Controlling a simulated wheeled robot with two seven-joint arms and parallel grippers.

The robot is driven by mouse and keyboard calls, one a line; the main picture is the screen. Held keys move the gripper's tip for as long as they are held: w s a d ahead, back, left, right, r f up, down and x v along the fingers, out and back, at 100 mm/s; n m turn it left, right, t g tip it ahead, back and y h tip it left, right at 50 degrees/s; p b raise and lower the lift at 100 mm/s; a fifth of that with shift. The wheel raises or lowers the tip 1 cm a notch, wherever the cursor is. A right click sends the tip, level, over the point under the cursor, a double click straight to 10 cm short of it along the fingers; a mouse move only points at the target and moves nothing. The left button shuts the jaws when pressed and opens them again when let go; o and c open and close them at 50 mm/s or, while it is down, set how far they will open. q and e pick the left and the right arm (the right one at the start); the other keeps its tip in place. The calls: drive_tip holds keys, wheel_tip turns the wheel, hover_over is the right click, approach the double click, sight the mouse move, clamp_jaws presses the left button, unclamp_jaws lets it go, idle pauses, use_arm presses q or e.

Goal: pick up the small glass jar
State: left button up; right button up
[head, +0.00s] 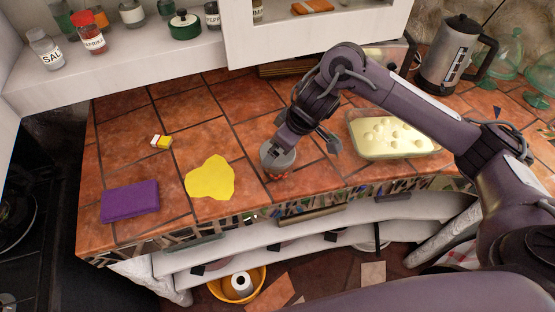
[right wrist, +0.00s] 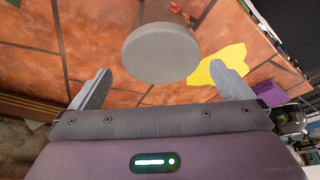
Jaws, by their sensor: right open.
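A small glass jar (head: 277,172) with a wide grey lid and reddish contents stands on the tiled counter. Its grey lid (right wrist: 161,53) fills the upper middle of the right wrist view, and the lid hides most of the body there. My right gripper (head: 306,141) is open and just above and beside the jar. In the right wrist view the two fingers (right wrist: 160,80) stand wide apart, with the lid ahead of and between their tips. Nothing is held. My left gripper is not in view.
A glass dish (head: 395,137) of pale food is right. A shelf with labelled jars (head: 92,35) overhangs the back. The counter's front edge is close.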

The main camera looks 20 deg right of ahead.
drive_tip(key=x, duration=0.2)
drive_tip(key=p+x, duration=0.1)
drive_tip(key=x, duration=0.2)
drive_tip(key=shift+s+f, duration=0.1)
drive_tip(key=shift+f, duration=0.3)
drive_tip(key=shift+a+f, duration=0.15)
drive_tip(key=shift+f, duration=0.15)
drive_tip(key=shift+c, duration=0.3)
drive_tip(key=c, duration=1)
drive_tip(key=shift+r, duration=0.15)
drive_tip(key=shift+c, duration=0.2)
